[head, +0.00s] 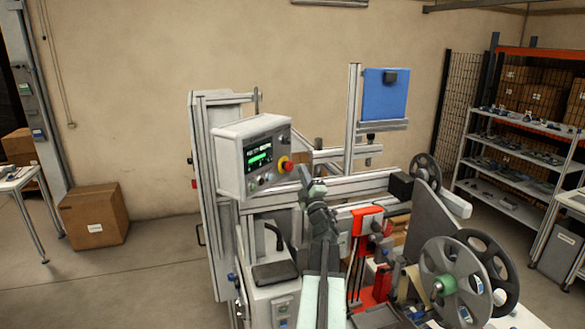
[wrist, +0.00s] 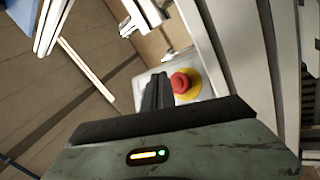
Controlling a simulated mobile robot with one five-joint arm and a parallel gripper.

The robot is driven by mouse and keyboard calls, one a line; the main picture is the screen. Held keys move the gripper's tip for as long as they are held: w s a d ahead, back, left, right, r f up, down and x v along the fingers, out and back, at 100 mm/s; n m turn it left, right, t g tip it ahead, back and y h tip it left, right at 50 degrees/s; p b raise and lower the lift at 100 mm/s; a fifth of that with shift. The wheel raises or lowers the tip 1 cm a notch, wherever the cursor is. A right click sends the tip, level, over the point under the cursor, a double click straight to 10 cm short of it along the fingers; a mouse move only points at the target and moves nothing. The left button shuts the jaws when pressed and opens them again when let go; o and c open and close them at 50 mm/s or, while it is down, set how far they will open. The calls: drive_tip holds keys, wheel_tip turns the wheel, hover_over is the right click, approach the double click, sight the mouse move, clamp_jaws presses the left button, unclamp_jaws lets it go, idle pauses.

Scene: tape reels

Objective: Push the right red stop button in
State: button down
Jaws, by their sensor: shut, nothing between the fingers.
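A red stop button (head: 286,163) on a yellow ring sits on the right side of the pale control box's front in the head view. It also shows in the wrist view as a red mushroom button (wrist: 181,82) on a yellow disc. My gripper (head: 303,173) is shut and empty, just right of and slightly below this button in the head view. In the wrist view its dark closed fingers (wrist: 159,78) reach up just left of the button. I cannot tell whether they touch it. A small red part (head: 194,183) shows at the machine frame's left edge, too small to identify.
The control box (head: 230,165) has a lit green screen (head: 259,156). Metal rails (head: 345,186) run behind my arm. Grey tape reels (head: 452,283) and a red fixture (head: 367,221) stand at the lower right. Open floor and a cardboard box (head: 93,215) lie left.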

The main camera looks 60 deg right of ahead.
drive_tip(key=shift+w, duration=0.6)
drive_tip(key=shift+w, duration=0.1)
idle(1.6)
drive_tip(key=shift+w, duration=0.35)
drive_tip(key=shift+w, duration=0.5)
idle(0.5)
drive_tip(key=shift+s, duration=0.1)
drive_tip(key=shift+s, duration=0.75)
drive_tip(key=shift+s, duration=0.15)
drive_tip(key=s, duration=0.4)
drive_tip(key=shift+s, duration=0.4)
